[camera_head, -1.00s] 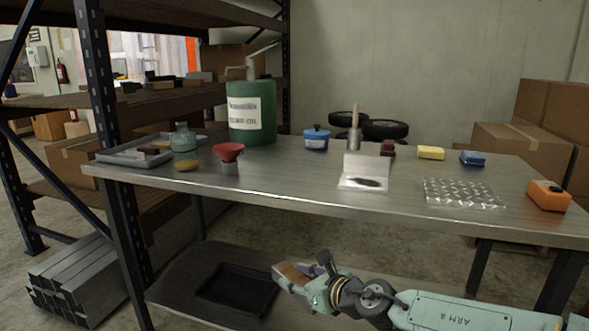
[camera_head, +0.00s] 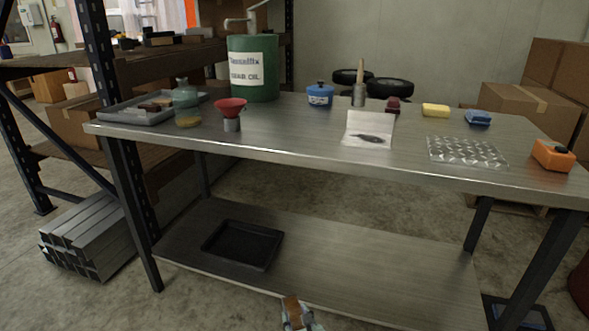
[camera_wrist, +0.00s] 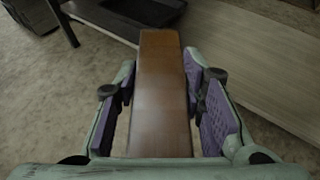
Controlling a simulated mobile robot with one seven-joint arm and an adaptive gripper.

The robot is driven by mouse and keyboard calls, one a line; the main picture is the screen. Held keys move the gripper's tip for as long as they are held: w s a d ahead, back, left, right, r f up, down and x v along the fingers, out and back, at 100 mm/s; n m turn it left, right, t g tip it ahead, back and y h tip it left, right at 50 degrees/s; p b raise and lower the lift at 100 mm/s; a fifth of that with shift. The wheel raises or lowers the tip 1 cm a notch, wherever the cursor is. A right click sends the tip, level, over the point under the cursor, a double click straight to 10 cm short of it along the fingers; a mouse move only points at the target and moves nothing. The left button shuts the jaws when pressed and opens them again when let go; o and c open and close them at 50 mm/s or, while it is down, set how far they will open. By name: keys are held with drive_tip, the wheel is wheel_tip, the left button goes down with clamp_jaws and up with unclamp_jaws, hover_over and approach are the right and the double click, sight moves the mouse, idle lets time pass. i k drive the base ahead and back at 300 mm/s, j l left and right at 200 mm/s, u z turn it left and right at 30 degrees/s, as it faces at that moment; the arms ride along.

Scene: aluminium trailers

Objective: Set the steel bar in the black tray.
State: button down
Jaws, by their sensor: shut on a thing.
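The black tray (camera_head: 243,243) lies empty on the left part of the workbench's lower shelf. Part of it also shows at the top of the wrist view (camera_wrist: 150,10). My gripper (camera_head: 296,318) is at the bottom edge of the head view, in front of the shelf and right of the tray. It is shut on a long flat bar (camera_wrist: 162,95) that looks brown; whether it is steel I cannot tell from its colour. The bar points forward between the purple finger pads, its far end towards the tray and apart from it in the head view.
The bench top (camera_head: 290,150) stands above the shelf, with a leg (camera_head: 135,215) left of the tray. The lower shelf (camera_head: 370,265) is clear right of the tray. A stack of steel tubes (camera_head: 85,238) lies on the floor at left. A grey tray (camera_head: 120,118) holds small pieces on the bench.

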sight(253, 244)
drive_tip(key=i+l+u, duration=0.1)
drive_tip(key=i+u, duration=0.3)
drive_tip(key=i, duration=0.2)
drive_tip(key=i+l+u, duration=0.35)
drive_tip(key=i, duration=0.2)
drive_tip(key=i+l+u, duration=0.4)
drive_tip(key=i, duration=0.15)
